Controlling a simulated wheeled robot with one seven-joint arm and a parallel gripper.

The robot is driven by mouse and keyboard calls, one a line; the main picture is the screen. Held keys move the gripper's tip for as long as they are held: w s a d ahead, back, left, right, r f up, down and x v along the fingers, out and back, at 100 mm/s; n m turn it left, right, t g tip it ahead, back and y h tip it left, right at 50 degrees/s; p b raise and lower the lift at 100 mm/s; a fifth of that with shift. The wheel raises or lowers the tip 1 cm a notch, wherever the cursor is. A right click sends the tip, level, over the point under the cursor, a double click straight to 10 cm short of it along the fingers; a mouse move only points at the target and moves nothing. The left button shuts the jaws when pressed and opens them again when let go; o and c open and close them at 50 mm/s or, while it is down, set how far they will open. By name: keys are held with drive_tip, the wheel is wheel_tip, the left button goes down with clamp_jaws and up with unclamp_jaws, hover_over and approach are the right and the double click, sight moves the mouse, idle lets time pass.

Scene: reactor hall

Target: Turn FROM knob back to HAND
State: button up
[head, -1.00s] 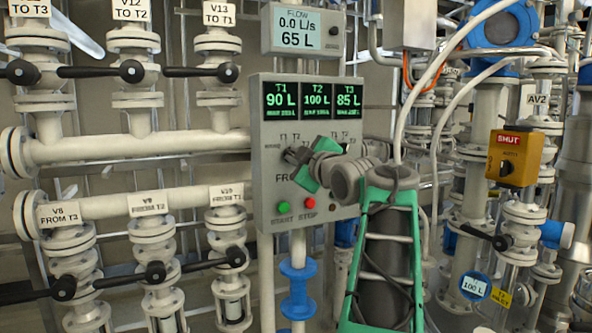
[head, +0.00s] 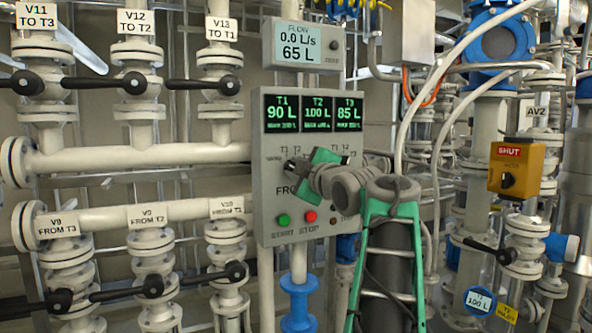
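The grey control panel (head: 262,205) stands in the middle of the head view, with green readouts of 90 L, 100 L and 85 L for T1, T2 and T3. My gripper (head: 293,171) is at the left knob position, just above the FROM lettering. Its dark fingers and green body cover the FROM knob, so the knob's pointing direction is hidden. I cannot tell whether the fingers are closed on the knob or only around it. The TO knob, to the right, is largely hidden behind my wrist.
A green START button (head: 283,220) and red STOP button (head: 310,216) sit just below my gripper. A flow display (head: 300,45) above reads 0.0 L/s and 65 L. Pipes with black-handled valves (head: 132,83) fill the left. A yellow SHUT box (head: 516,168) is at right.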

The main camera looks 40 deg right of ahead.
drive_tip(key=shift+o, duration=0.8)
drive_tip(key=v, duration=0.8)
